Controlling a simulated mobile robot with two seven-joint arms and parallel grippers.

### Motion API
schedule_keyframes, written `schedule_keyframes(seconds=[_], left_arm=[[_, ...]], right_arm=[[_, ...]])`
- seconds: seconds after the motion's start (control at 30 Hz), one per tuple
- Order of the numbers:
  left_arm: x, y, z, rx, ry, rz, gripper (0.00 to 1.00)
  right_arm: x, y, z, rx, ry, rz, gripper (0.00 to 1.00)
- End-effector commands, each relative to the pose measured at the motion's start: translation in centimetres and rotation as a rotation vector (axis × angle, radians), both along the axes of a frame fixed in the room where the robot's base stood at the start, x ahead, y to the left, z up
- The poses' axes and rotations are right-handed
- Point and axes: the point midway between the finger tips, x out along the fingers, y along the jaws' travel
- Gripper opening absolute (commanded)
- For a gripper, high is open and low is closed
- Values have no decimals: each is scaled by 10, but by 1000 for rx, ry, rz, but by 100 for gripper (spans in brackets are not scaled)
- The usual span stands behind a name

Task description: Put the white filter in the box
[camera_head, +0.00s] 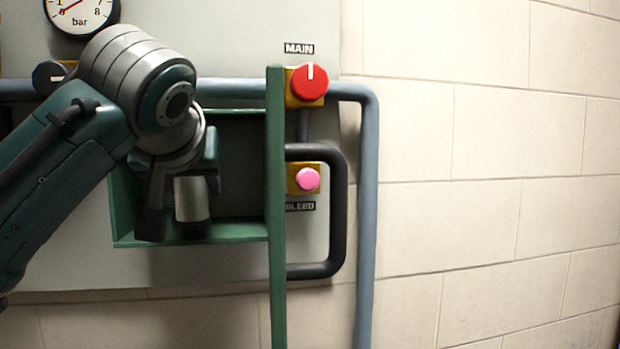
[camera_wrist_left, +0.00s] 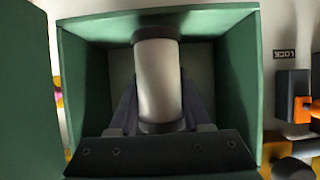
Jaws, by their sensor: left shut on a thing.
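The white filter (camera_head: 191,199) is a pale cylinder, roughly upright, in the mouth of the green box (camera_head: 190,231) on the wall panel. My left gripper (camera_head: 180,205) is shut on it, with its arm coming in from the upper left and hiding part of the box. In the left wrist view the filter (camera_wrist_left: 158,80) has dark end caps and stands between the two fingers (camera_wrist_left: 160,112), framed by the walls of the box (camera_wrist_left: 238,75). I cannot tell whether it touches the floor of the box. My right gripper is not in view.
A green upright panel (camera_head: 276,200) stands at the box's right side, near the red MAIN knob (camera_head: 310,82), the pink BLEED knob (camera_head: 308,179) and a black curved pipe (camera_head: 338,210). A blue-grey pipe (camera_head: 368,200) runs farther right. A gauge (camera_head: 80,12) is above the arm.

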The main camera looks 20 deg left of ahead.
Motion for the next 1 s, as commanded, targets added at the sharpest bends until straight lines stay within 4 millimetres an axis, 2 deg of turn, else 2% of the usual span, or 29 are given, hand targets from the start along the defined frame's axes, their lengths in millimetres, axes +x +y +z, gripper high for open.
schedule_keyframes(seconds=[0.13,0.33,0.43,0.83,0.87,1.0], left_arm=[[10,8,2,1,2,4,0],[35,24,2,0,2,3,0],[33,22,-10,2,6,-1,0],[33,21,-20,1,0,0,0],[33,21,-20,1,1,0,51],[33,21,-19,1,2,0,66]], right_arm=[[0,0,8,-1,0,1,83],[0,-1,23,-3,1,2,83],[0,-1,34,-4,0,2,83],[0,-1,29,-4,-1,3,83],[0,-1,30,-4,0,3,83],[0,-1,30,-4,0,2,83]])
